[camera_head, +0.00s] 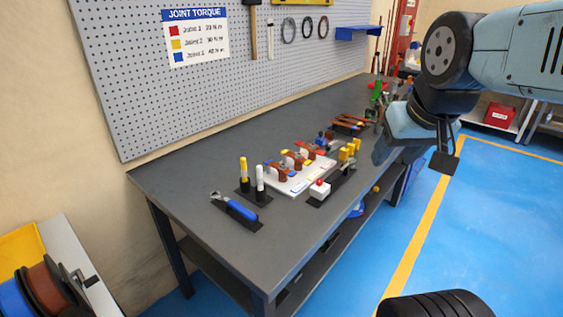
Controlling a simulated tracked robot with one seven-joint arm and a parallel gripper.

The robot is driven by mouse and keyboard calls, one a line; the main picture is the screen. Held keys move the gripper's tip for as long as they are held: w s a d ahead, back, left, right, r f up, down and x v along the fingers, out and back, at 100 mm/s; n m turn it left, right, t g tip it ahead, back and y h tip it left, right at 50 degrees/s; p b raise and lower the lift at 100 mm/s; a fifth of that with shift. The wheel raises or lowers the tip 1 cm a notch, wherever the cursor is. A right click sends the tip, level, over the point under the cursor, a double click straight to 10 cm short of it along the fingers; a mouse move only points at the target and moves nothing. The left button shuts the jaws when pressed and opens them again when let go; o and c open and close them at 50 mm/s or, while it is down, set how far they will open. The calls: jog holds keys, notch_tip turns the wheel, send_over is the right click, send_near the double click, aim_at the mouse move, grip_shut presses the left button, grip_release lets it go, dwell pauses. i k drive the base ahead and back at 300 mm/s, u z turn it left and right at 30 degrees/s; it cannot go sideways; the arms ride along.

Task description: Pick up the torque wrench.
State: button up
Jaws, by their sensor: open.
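The torque wrench (238,209), a tool with a blue handle and a metal head, lies on a small dark mat near the left front end of the grey workbench (188,189). Its head points to the back left. My gripper (444,157) is raised at the upper right, to the right of the bench and far from the wrench. It is open, and nothing shows between its dark fingers. Part of the gripper is hidden behind my own arm.
Yellow and white markers (260,178) stand just right of the wrench. Beyond is a white board (290,186) with brown and coloured parts. A pegboard (140,80) rises behind the bench. A cable-spool stand (70,265) is at lower left. Blue floor is clear at right.

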aim_at(320, 192)
jog(key=u, duration=1.1)
jog(key=k, duration=1)
jog(key=z, duration=0.75)
jog(key=i, duration=1)
